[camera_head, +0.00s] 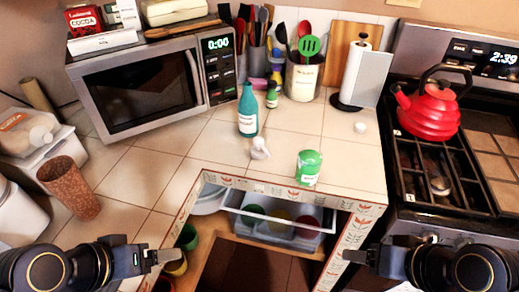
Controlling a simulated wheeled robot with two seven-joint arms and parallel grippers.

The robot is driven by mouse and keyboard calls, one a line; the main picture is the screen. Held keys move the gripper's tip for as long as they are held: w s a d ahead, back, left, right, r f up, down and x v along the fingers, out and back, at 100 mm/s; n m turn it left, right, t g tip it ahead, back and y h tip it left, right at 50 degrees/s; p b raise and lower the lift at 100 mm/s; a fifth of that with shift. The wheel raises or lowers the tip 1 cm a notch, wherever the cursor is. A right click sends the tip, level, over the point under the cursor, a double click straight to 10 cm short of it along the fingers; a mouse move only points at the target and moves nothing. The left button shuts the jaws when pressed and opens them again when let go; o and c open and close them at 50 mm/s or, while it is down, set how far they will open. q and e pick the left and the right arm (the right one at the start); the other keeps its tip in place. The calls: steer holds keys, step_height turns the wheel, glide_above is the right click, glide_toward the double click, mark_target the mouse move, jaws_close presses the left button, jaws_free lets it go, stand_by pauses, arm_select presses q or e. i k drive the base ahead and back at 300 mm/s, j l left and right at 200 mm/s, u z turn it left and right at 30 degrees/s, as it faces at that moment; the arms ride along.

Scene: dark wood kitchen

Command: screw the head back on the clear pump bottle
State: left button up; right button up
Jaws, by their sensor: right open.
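A small whitish piece (259,148), shaped like a pump head, lies on the tiled counter near its inner edge. A teal bottle with a white label (247,111) stands upright just behind it. A small green bottle with a pale label (271,97) stands farther back. I cannot tell for sure which bottle is the clear pump bottle. My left gripper (166,257) is at the lower left, in front of the counter and apart from these things; its finger gap is unclear. My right gripper (356,256) is at the lower right, open and empty, also apart from them.
A green-lidded container (308,167) stands by the counter's front corner. A microwave (143,88), a utensil crock (302,77) and a paper towel holder (361,78) stand behind. The stove with a red kettle (430,109) is right. An open drawer (275,225) sits below the counter.

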mark_target(310, 158)
steer(key=i+z, duration=0.25)
steer(key=z, duration=0.2)
steer(key=i+z, duration=0.25)
steer(key=z, duration=0.25)
